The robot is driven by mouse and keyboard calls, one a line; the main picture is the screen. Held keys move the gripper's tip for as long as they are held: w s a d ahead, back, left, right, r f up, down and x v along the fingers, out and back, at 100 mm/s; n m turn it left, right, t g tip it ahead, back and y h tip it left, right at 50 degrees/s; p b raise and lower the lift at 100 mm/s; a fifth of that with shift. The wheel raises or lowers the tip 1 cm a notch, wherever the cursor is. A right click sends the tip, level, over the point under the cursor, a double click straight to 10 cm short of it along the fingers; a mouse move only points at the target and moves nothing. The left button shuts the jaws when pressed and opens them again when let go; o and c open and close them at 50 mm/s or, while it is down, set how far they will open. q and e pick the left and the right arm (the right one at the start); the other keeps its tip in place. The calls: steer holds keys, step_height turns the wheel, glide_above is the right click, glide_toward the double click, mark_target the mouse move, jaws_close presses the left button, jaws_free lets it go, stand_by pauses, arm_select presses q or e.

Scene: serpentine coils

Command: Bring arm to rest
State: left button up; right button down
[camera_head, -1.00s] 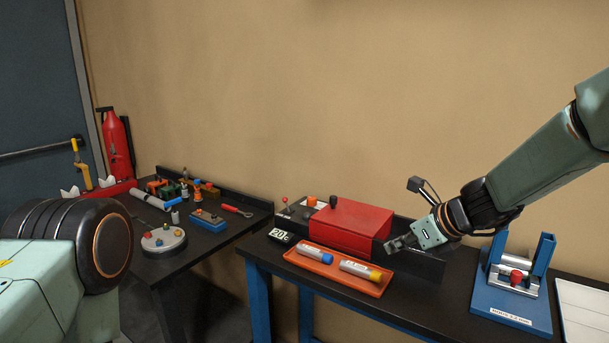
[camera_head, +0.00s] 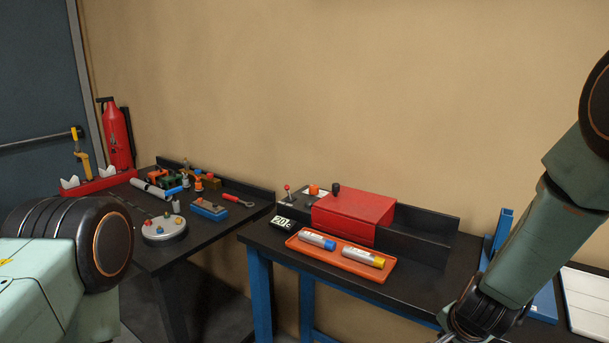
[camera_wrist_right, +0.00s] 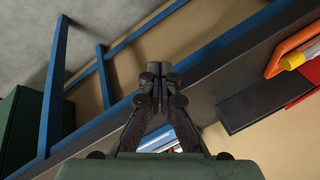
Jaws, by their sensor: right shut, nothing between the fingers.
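My right arm (camera_head: 530,240) comes down from the upper right in the head view, in front of the right end of the workbench. Its gripper is cut off at the lower edge there. In the right wrist view my right gripper (camera_wrist_right: 158,90) shows with its two fingers together and nothing between them. It is over the front edge of the bench, apart from the objects on it. My left gripper is not in view; only a thick part of my left arm (camera_head: 65,245) shows at the lower left.
The bench (camera_head: 260,243) carries a red box (camera_head: 352,212), an orange tray (camera_head: 290,241) with two tubes, and a blue fixture (camera_head: 543,300) partly hidden by my arm. A side table (camera_head: 235,228) with tools stands left. A red extinguisher (camera_head: 116,135) is at the wall.

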steer(key=s+a+f+n+g+b, duration=0.2)
steer(key=s+f+n+b, duration=0.4)
steer(key=s+f, duration=0.8)
steer(key=s+a+f+n+g+y+b, duration=0.1)
steer(key=s+a+f+n+g+b, duration=0.2)
steer(key=s+f, duration=1)
steer(key=s+n+b, duration=0.3)
steer(key=s, duration=0.4)
steer(key=shift+s+f+n+b, duration=0.2)
steer(key=shift+f+n+b, duration=0.1)
steer(key=shift+f+n, duration=0.1)
steer(key=shift+s, duration=0.15)
steer(key=shift+w, duration=0.25)
steer(key=shift+a, duration=0.1)
